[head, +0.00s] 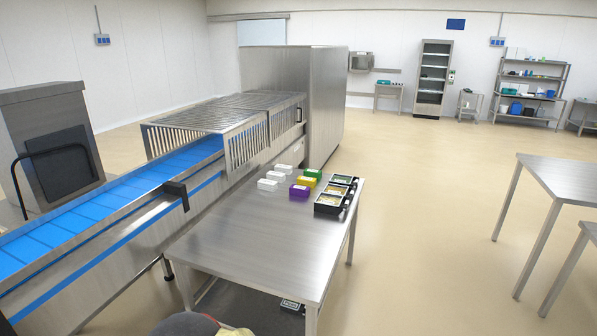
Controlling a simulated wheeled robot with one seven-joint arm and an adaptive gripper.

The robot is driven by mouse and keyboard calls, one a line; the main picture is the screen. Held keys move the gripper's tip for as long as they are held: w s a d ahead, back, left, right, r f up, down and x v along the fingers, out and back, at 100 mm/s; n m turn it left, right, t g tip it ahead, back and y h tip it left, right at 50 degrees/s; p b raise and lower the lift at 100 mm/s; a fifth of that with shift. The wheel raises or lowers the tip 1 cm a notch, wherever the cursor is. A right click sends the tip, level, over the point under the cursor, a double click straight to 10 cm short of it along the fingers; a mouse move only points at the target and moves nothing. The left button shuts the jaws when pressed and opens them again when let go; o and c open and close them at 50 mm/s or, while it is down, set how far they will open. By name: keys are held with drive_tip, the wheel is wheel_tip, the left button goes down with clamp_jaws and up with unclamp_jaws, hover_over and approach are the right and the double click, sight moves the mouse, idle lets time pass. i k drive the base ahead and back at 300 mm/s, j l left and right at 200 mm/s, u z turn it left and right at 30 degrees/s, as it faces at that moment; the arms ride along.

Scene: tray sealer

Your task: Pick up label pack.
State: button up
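Small packs stand at the far end of the steel table (255,235). They include several white packs (267,185), a green pack (313,173), a yellow pack (306,181) and a purple pack (300,191). I cannot tell which of these is the label pack; any print is too small to read. Black trays (329,204) with pale contents sit beside them on the right, near the table's edge. My gripper is not in view.
A conveyor with a blue belt (105,215) and a wire guard (205,115) runs along the table's left side. A small dark item (291,305) lies below the table. The near tabletop is clear. Open floor (430,220) lies right, before another steel table (565,178).

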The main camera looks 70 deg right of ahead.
sight(280, 177)
drive_tip(key=k+l+z, duration=0.2)
drive_tip(key=l, duration=0.9)
drive_tip(key=k+l+z, duration=0.25)
drive_tip(key=l, duration=0.9)
drive_tip(key=l+z, duration=0.2)
drive_tip(key=l, duration=0.9)
drive_tip(key=i+l+z, duration=0.3)
drive_tip(key=i+l, duration=0.75)
drive_tip(key=i, duration=0.1)
